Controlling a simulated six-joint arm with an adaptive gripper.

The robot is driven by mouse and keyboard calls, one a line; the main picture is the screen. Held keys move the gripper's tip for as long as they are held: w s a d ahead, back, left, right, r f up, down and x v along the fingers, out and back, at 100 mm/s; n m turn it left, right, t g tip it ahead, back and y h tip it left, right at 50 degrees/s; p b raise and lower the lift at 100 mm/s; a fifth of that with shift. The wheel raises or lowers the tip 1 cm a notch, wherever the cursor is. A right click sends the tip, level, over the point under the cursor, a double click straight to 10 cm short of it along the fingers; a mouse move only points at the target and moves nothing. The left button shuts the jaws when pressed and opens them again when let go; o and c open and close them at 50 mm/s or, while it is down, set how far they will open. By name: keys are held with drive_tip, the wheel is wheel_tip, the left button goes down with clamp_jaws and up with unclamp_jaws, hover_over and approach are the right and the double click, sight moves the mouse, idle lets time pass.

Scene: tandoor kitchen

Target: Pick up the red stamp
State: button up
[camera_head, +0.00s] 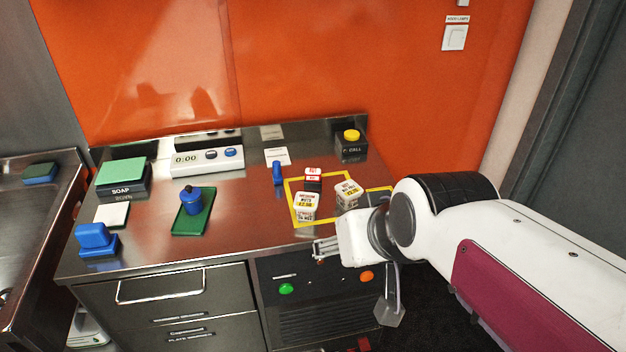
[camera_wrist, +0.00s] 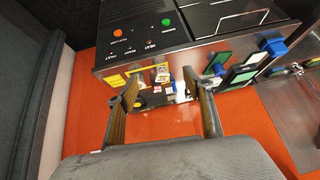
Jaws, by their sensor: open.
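I cannot make out a clear red stamp in either view. A small block with red and white bands (camera_head: 313,181) stands inside the yellow outline (camera_head: 291,201) on the steel counter (camera_head: 240,215); I cannot tell whether it is a stamp. Two white labelled blocks, one in front (camera_head: 306,207) and one to its right (camera_head: 346,194), stand close to it. My gripper (camera_head: 322,248) is at the counter's front edge, in front of these blocks and apart from them. In the wrist view my gripper (camera_wrist: 160,85) is open, with nothing between the fingers.
A blue-handled stamp (camera_head: 191,201) stands on a green pad at centre left. Another blue stamp (camera_head: 96,238) is at the front left corner, and a small blue piece (camera_head: 277,172) is left of the outline. A black box with a yellow button (camera_head: 351,140) stands at the back right.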

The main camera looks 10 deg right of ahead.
drive_tip(key=w+f+t, duration=0.1)
drive_tip(key=w+f, duration=0.2)
drive_tip(key=w, duration=0.7)
drive_tip(key=w+f+m+t+h, duration=0.1)
drive_tip(key=w+f+t, duration=0.1)
drive_tip(key=w, duration=0.8)
drive_tip(key=w+f+m+t+h, duration=0.1)
drive_tip(key=w+f, duration=0.3)
drive_tip(key=w, duration=0.6)
drive_tip(key=shift+a+f+t, duration=0.2)
drive_tip(key=shift+a+t, duration=0.1)
drive_tip(key=shift+t, duration=0.1)
drive_tip(key=m+h, duration=0.1)
drive_tip(key=h, duration=0.1)
approach(315, 177)
drive_tip(key=w, duration=0.1)
drive_tip(key=w+f, duration=0.1)
drive_tip(key=w, duration=0.1)
drive_tip(key=shift+f+t, duration=0.2)
drive_tip(key=shift+t, duration=0.2)
drive_tip(key=shift+w+d+f+h, duration=0.15)
drive_tip(key=shift+d+f+h, duration=0.15)
drive_tip(key=shift+f+h, duration=0.2)
drive_tip(key=shift+w, duration=0.1)
drive_tip(key=shift+x, duration=1.2)
